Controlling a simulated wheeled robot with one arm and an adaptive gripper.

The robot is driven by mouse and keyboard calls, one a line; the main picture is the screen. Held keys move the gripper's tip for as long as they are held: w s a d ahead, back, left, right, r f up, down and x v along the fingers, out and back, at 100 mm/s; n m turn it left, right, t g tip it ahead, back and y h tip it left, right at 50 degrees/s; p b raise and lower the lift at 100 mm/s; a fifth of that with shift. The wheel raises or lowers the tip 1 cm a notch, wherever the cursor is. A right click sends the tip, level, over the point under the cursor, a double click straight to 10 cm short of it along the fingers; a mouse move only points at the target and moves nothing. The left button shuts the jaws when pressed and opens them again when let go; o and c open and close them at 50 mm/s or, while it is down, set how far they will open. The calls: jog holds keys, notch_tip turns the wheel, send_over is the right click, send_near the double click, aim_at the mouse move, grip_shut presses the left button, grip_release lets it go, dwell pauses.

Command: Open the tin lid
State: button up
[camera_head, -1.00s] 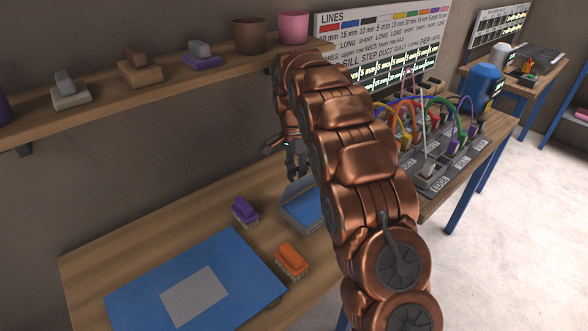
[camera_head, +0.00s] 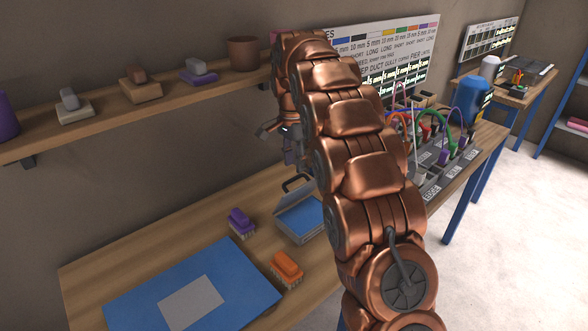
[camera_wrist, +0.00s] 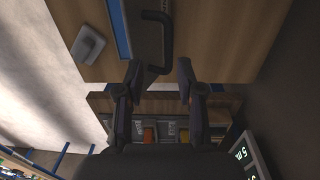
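The tin (camera_head: 298,236) is a grey, shallow box with a blue panel on the wooden table, partly hidden by my arm. In the head view, my gripper (camera_head: 284,145) is above the handle, partly hidden by my arm.
A shelf (camera_head: 130,112) runs along the wall. A cable panel (camera_head: 440,165) stands to the right.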

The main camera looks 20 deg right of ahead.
jog(key=shift+s+r, duration=0.25)
jog(key=shift+r, duration=0.95)
jog(key=shift+s+r, duration=0.2)
jog(key=shift+r, duration=0.95)
